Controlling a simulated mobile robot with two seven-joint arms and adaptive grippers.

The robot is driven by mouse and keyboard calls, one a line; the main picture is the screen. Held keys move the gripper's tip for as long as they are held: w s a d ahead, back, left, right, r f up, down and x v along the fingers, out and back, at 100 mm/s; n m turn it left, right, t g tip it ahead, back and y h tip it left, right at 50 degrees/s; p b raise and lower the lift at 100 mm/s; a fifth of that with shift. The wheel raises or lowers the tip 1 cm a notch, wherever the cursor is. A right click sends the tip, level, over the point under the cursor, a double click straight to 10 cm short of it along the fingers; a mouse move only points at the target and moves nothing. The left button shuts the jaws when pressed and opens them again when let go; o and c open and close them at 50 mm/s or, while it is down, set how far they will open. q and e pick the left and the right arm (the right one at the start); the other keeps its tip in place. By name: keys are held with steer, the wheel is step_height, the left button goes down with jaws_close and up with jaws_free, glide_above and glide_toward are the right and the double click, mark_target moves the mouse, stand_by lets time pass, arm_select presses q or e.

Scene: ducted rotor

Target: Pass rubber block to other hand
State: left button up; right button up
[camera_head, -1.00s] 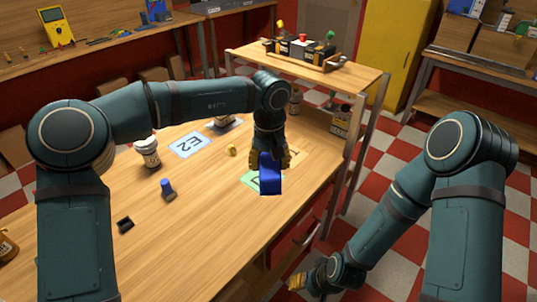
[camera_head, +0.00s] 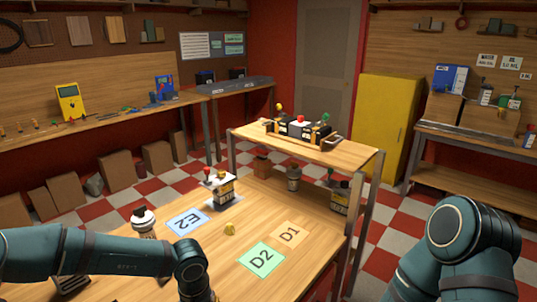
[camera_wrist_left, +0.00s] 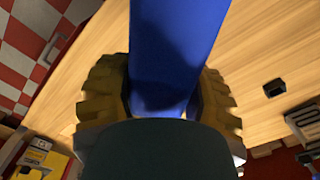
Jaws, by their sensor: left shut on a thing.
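The rubber block (camera_wrist_left: 170,45) is long and blue in the left wrist view. My left gripper (camera_wrist_left: 163,100) is shut on it, with a yellow-brown finger on each side. The block's far end runs off the top of that view, and its near end is hidden behind the dark gripper body. In the head view my left arm enters at the lower left; its gripper and the block are below the picture edge. My right arm shows at the lower right, but its gripper is out of view.
The wooden table (camera_head: 285,265) carries cards E2 (camera_head: 188,221), D2 (camera_head: 261,260) and D1 (camera_head: 289,234), and a small yellow piece (camera_head: 230,228). A bottle (camera_head: 144,222) stands near my left arm. A small black piece (camera_wrist_left: 274,88) lies on the wood. A higher stand (camera_head: 350,152) is behind.

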arm_select(q)
steer(key=shift+s+a+f, duration=0.35)
steer(key=shift+s+f, duration=0.05)
steer(key=shift+s, duration=0.2)
steer(key=shift+s+a+f, duration=0.35)
steer(key=shift+s, duration=0.25)
steer(key=shift+d, duration=0.1)
steer(key=w+d+r+m, duration=0.4)
steer(key=d+r, duration=0.1)
steer(key=d, duration=0.3)
steer(key=w+d+r+m, duration=0.4)
steer(key=w+d+r, duration=0.15)
steer(key=d, duration=0.25)
steer(key=d+f+n, duration=0.5)
steer(key=d, duration=0.1)
steer(key=s+a+r+m, duration=0.5)
steer(key=a, duration=0.4)
steer(key=w+d+f+m, duration=0.3)
steer(key=w+f+m, duration=0.1)
steer(key=f, duration=0.1)
steer(key=shift+w+m, duration=0.15)
steer(key=shift+m, duration=0.25)
